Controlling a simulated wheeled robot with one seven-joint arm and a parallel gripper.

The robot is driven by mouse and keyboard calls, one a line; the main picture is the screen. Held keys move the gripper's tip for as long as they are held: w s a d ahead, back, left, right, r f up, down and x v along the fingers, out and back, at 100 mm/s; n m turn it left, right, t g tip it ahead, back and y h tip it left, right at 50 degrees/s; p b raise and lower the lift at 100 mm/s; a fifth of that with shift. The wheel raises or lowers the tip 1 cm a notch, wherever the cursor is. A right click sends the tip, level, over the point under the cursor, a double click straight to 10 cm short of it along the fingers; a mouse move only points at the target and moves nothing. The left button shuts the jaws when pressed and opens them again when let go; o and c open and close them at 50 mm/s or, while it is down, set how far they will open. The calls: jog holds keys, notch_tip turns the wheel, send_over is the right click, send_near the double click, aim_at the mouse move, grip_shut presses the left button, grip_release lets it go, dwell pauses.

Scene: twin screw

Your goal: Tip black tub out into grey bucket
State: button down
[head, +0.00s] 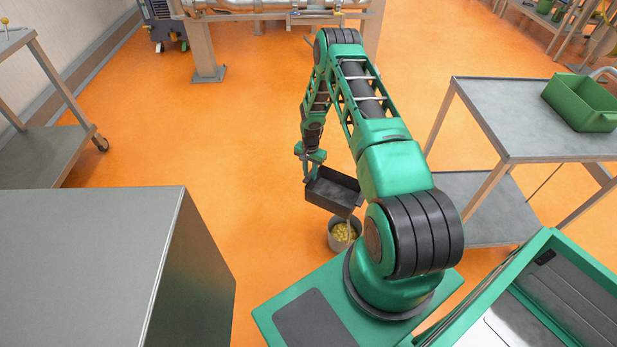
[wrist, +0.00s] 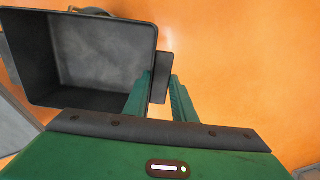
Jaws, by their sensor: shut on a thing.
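The black tub (head: 333,192) hangs from my gripper (head: 312,170) in the head view, tilted, above and just behind the grey bucket. In the wrist view the tub (wrist: 85,60) is at the upper left, its inside bare and dark grey. My gripper (wrist: 158,88) is shut on the tub's side tab (wrist: 161,78). The grey bucket (head: 333,240) stands on the floor beside my base, with yellow pieces (head: 343,232) in it. Part of the bucket's rim is hidden by the tub and my arm.
A grey cabinet (head: 85,255) fills the lower left. A metal table (head: 500,115) with a green crate (head: 583,103) stands at the right. A trolley (head: 45,150) is at the far left. The orange floor between is clear.

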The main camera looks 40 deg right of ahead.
jog(key=shift+r, duration=0.2)
notch_tip(320, 180, up, 8)
dwell(0.9)
dwell(0.4)
